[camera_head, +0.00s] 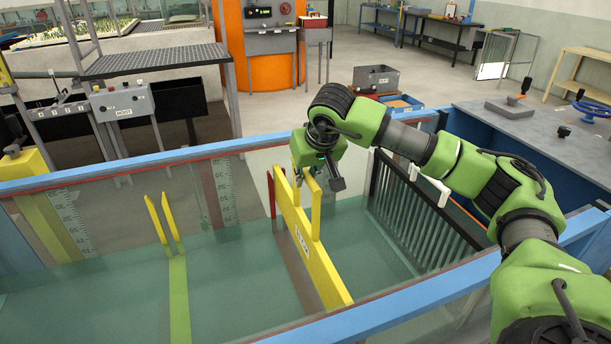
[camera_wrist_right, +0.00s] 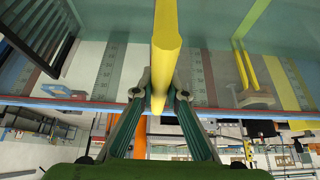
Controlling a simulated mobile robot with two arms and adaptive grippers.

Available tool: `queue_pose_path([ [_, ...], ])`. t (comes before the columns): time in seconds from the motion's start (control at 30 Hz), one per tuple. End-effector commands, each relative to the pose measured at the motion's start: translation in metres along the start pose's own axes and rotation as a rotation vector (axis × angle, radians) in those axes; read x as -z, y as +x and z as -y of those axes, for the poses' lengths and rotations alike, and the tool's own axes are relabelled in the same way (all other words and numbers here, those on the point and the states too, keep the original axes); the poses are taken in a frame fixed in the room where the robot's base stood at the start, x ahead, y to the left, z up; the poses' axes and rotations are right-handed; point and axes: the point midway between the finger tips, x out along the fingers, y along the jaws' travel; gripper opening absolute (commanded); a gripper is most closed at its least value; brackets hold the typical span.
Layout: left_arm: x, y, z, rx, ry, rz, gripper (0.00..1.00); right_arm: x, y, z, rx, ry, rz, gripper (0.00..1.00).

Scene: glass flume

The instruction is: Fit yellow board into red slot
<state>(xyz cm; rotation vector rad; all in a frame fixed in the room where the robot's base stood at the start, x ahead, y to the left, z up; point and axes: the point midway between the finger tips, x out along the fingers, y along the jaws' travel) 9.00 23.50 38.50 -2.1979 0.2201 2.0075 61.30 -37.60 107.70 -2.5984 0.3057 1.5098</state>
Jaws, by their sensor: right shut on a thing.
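The yellow board (camera_head: 318,268) stands on edge across the glass flume, with a small label on its face. My right gripper (camera_head: 322,160) is over its far end; the wrist view shows both fingers (camera_wrist_right: 159,92) closed on the board (camera_wrist_right: 165,45). The red slot shows as a red post (camera_head: 271,196) close to the left of the board's far end, and a brownish-red strip (camera_head: 296,268) runs on the floor along the board's left side. The board hides the rest of the slot, and I cannot tell whether its lower edge is in it. My left gripper is not in view.
A yellow slot with two upright posts (camera_head: 165,222) and a floor strip (camera_head: 178,300) stands empty to the left. A dark barred rack (camera_head: 415,215) stands to the right. The flume's blue rim (camera_head: 120,172) runs along the far side, with ruler scales on the glass.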

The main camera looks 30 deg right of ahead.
Motion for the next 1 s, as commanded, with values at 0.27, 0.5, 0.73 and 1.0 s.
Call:
queue_pose_path([
  [0.27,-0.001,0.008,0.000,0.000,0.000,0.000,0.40,-0.003,0.007,0.000,0.001,0.001,-0.007,0.00],
  [0.5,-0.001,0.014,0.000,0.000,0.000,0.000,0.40,-0.007,0.015,0.000,0.001,0.001,-0.007,0.00],
  [0.73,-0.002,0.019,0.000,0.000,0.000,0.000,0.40,-0.011,0.021,0.000,0.002,0.001,-0.008,0.00],
  [1.0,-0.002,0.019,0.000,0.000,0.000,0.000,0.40,-0.011,0.022,0.000,0.002,0.001,-0.008,0.00],
])
